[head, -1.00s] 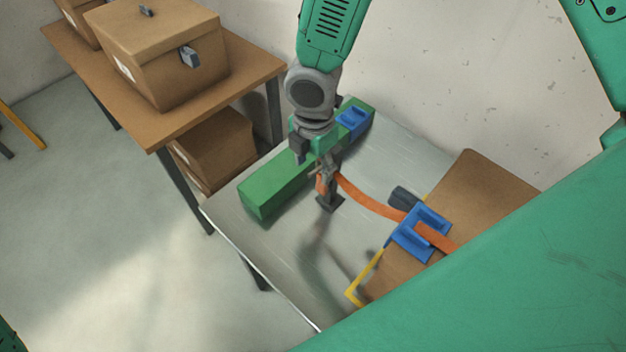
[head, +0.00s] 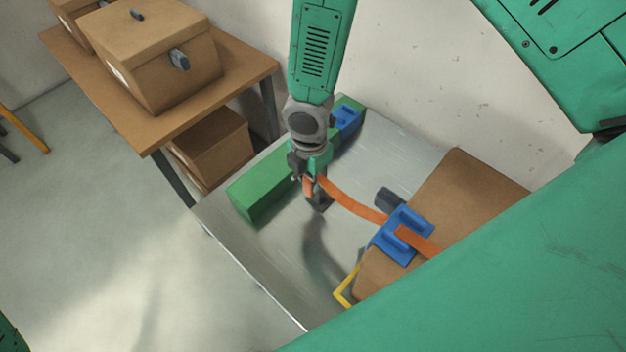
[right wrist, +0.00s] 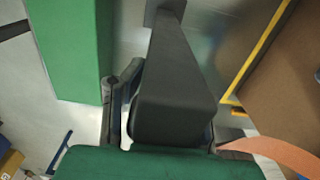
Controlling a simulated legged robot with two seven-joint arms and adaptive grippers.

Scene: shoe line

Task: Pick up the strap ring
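My right gripper (head: 310,178) comes down from the top in the head view, at the top of a dark post (head: 318,203) on the metal table. An orange strap (head: 352,205) runs from the gripper to a blue buckle (head: 402,235). I cannot make out the strap ring; the strap's end at the gripper is mostly hidden. In the right wrist view the dark post (right wrist: 175,75) stands between my spread fingers (right wrist: 165,120), with a gap beside the left finger. The orange strap (right wrist: 275,152) passes at the right. My left gripper is not in view.
A long green block (head: 262,192) lies left of the post, with a blue part (head: 346,119) at its far end. A cardboard piece (head: 465,195) and a yellow frame (head: 345,290) lie to the right. A wooden table (head: 170,125) with boxes stands at the left.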

